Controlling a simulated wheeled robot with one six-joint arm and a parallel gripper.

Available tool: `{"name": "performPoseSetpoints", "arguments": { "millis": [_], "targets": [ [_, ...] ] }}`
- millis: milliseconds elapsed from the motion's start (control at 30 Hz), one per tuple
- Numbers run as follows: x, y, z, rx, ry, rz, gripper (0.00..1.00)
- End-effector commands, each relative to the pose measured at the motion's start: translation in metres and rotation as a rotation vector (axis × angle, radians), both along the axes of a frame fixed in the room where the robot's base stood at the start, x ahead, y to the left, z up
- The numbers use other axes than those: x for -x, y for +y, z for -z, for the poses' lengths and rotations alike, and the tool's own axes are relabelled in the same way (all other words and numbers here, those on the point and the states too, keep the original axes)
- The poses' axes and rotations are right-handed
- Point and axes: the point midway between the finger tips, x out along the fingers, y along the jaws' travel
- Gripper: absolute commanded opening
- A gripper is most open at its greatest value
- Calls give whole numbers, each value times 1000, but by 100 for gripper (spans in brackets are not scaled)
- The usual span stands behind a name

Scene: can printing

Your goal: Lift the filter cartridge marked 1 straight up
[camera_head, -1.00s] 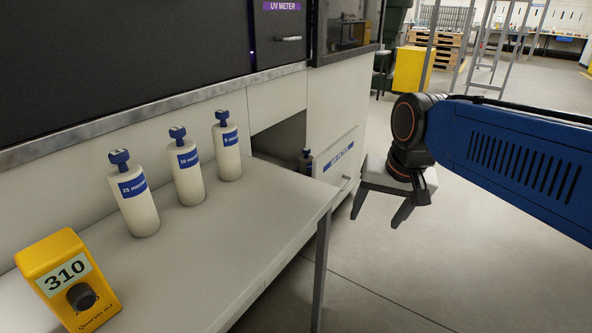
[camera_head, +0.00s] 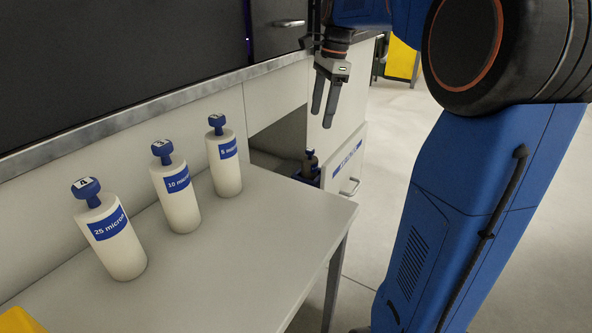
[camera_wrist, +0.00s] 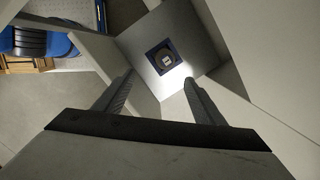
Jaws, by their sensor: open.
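My gripper (camera_head: 322,113) is open and empty, pointing down above the drawer. In the wrist view the fingertips (camera_wrist: 158,78) lie apart, with the cartridge beyond them and between their lines. The cartridge's lower part is hidden by the drawer.
Three white cartridges, 25 micron (camera_head: 115,240), 10 micron (camera_head: 178,205) and 5 micron (camera_head: 225,172), stand upright on the grey bench (camera_head: 230,270). The drawer front (camera_head: 345,165) sticks out right of the bench. A yellow device (camera_head: 18,320) sits bottom left.

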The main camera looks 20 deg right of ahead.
Motion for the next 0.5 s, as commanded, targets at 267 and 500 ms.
{"name": "performPoseSetpoints", "arguments": {
  "millis": [267, 500],
  "targets": [
    [-10, -5, 13, -11, 22, 58, 64],
    [-11, 2, 55, -10, 21, 55, 64]
  ]
}}
